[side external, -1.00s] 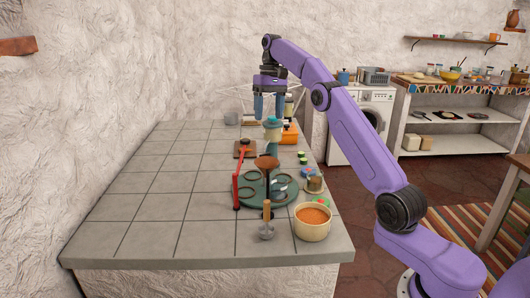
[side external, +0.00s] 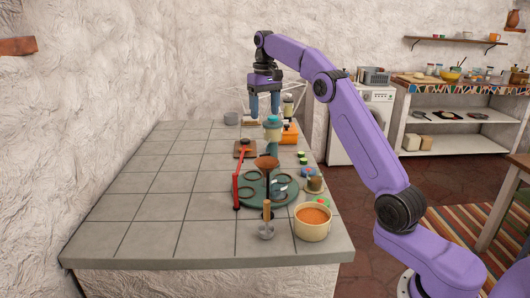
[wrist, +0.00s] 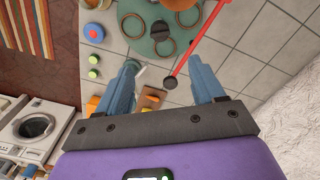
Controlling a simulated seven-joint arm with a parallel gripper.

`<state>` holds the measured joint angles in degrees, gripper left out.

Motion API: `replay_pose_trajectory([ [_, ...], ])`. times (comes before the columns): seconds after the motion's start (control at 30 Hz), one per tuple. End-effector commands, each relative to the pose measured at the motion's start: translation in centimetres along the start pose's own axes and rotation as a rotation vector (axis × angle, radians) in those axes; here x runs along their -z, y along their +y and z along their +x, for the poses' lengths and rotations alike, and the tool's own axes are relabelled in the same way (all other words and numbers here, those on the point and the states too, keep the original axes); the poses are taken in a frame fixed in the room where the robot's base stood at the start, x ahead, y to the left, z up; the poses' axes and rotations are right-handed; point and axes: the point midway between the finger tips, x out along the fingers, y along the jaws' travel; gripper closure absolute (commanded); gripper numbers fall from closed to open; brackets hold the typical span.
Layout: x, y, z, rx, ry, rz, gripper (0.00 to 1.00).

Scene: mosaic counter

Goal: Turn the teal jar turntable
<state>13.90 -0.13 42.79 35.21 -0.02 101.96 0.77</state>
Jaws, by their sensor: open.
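The teal turntable (side external: 283,198) is a round disc on the tiled counter, with several dark rings on it and a dark post with a brown top (side external: 266,163) rising near its middle. In the wrist view the turntable (wrist: 143,42) is at the top, partly cut off by the frame edge. A red bar (side external: 236,185) with dark ends stands at the turntable's left side; it also shows in the wrist view (wrist: 198,42). My gripper (side external: 265,115) is open and empty, high above the counter's far part, beyond the turntable. Its blue fingers are apart in the wrist view (wrist: 164,72).
A teal-topped jar-like object (side external: 273,132) stands beyond the turntable. A bowl of orange contents (side external: 312,222) and a wooden-handled whisk-like tool (side external: 267,225) are at the front. An orange box (side external: 289,134) is at the back. The counter's left side (side external: 165,195) is clear.

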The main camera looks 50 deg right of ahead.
Motion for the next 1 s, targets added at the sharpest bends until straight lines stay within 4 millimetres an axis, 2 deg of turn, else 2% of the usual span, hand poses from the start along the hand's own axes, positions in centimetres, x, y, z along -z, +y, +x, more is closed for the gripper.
replay_pose_trajectory([
  [0.37, -0.2, 0.0, 3.5, 0.0, -0.004, 0.0, 0.32],
  [1.0, -0.1, 0.0, 13.4, 0.0, -0.003, 0.0, 0.32],
])
